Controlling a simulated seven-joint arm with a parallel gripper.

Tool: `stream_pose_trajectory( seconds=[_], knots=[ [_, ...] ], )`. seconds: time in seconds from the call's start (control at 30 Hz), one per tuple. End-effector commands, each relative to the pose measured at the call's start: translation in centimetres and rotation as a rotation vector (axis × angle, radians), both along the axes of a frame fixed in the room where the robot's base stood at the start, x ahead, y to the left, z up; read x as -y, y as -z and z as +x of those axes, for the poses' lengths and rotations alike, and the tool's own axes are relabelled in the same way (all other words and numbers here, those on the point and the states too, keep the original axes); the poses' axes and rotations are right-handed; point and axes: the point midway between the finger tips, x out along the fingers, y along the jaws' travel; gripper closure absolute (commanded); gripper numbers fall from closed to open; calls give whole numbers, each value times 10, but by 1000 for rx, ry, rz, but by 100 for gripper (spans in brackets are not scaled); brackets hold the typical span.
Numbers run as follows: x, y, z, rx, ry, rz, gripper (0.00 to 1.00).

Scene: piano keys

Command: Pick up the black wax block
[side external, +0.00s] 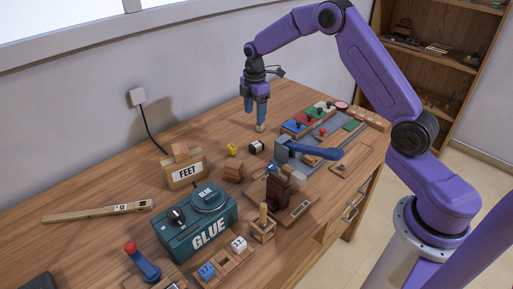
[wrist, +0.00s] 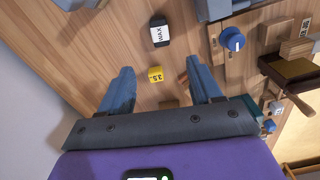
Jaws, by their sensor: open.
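The black wax block (side external: 256,147) lies on the wooden table, right of a small yellow cube (side external: 232,149). In the wrist view the wax block (wrist: 160,33) shows black ends and a white band reading WAX. It lies beyond my fingertips, with the yellow cube (wrist: 155,74) nearer and between the fingers in the picture. My gripper (side external: 256,112) points down above the table, behind the wax block in the side view. In the wrist view my gripper (wrist: 159,67) has its two blue fingers apart and nothing held between them.
A wooden block (side external: 233,172) and a FEET box (side external: 185,170) stand left of the wax block. A grey device with a blue lever (side external: 315,151) and coloured panels (side external: 300,124) lie close on its right. A green GLUE box (side external: 197,225) stands in front.

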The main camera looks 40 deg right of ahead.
Motion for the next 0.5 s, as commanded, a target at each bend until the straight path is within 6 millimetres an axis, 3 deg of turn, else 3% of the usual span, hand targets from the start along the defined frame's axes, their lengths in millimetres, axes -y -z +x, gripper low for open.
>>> stream_pose_trajectory(
  seconds=[0.3, 0.5],
  knots=[
    [1, 61, -1, -3, 2, 0, 36],
    [0, 84, -1, -1, 2, 0, 36]
  ],
)
